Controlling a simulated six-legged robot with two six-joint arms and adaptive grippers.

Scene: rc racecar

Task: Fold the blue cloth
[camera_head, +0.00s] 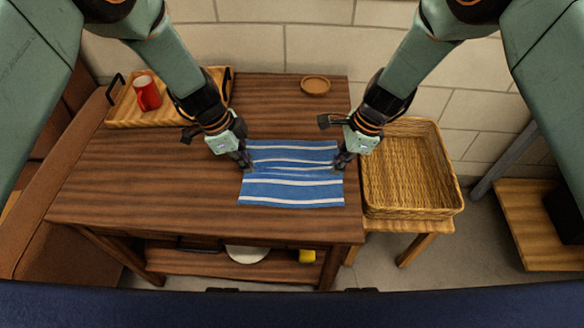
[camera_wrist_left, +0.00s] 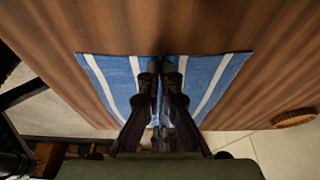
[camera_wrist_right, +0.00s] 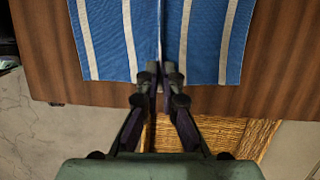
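The blue cloth (camera_head: 292,191) with white stripes lies spread on the wooden table near its right side. A slight crease runs across its middle between my two grippers. My left gripper (camera_head: 247,165) points down at the cloth's left edge. In the left wrist view its fingertips (camera_wrist_left: 161,66) are close together with cloth pinched between them. My right gripper (camera_head: 340,164) is at the cloth's right edge. In the right wrist view its fingertips (camera_wrist_right: 161,70) are nearly closed on the cloth's edge, with a ridge running away from them.
A wicker basket (camera_head: 408,207) stands right of the table (camera_head: 150,185) on a low stand. A wooden tray (camera_head: 180,114) with a red mug (camera_head: 146,93) is at the back left. A small round dish (camera_head: 315,86) is at the back. The table left of the cloth is clear.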

